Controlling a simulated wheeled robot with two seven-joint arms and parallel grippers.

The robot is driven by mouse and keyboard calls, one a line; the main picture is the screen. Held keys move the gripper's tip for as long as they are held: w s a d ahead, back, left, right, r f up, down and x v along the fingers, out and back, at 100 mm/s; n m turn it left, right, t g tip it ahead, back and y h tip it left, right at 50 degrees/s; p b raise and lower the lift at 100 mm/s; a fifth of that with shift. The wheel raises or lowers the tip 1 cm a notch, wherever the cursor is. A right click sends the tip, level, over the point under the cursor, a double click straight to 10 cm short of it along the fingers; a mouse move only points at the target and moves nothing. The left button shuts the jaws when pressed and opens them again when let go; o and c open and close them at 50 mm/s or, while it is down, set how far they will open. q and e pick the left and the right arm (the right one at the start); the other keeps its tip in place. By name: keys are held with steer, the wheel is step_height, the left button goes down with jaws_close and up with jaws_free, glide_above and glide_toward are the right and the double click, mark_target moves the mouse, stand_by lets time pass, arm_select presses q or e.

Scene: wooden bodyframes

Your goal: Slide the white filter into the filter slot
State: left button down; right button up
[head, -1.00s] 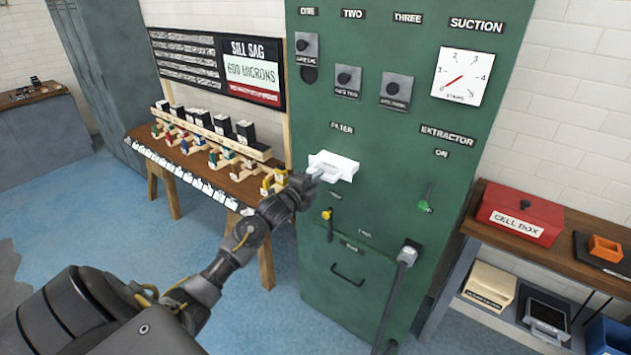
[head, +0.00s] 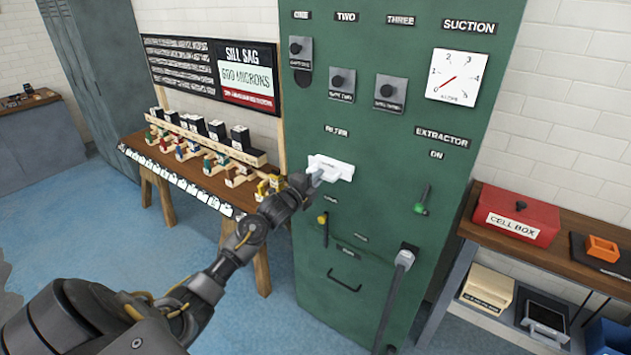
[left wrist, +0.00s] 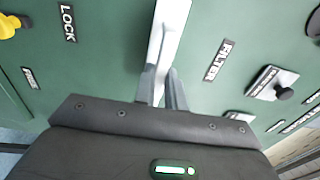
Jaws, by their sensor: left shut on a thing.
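The white filter (head: 331,167) is at the front of the green cabinet, just below the "FILTER" label. My left gripper (head: 312,181) is shut on it from the left. In the left wrist view the filter is a white strip (left wrist: 170,30) between the "LOCK" and "FILTER" labels, and the fingers (left wrist: 162,84) close on its near edge. The slot itself is hidden behind the filter, so I cannot tell how deep the filter sits. My right gripper is not in view.
A yellow-tipped lever (head: 323,222) by the "LOCK" label is just below the filter. A wooden table (head: 190,170) with small blocks is at the left.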

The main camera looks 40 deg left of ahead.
arm_select(q)
steer(key=shift+w+b, duration=0.9)
steer(key=shift+w, duration=0.65)
steer(key=c, duration=1.4)
jaws_free()
steer(key=shift+s, duration=0.15)
steer(key=shift+s+f, duration=0.1)
steer(key=shift+s, duration=0.15)
steer(key=shift+s+b, duration=1.4)
steer(key=shift+s, duration=3.65)
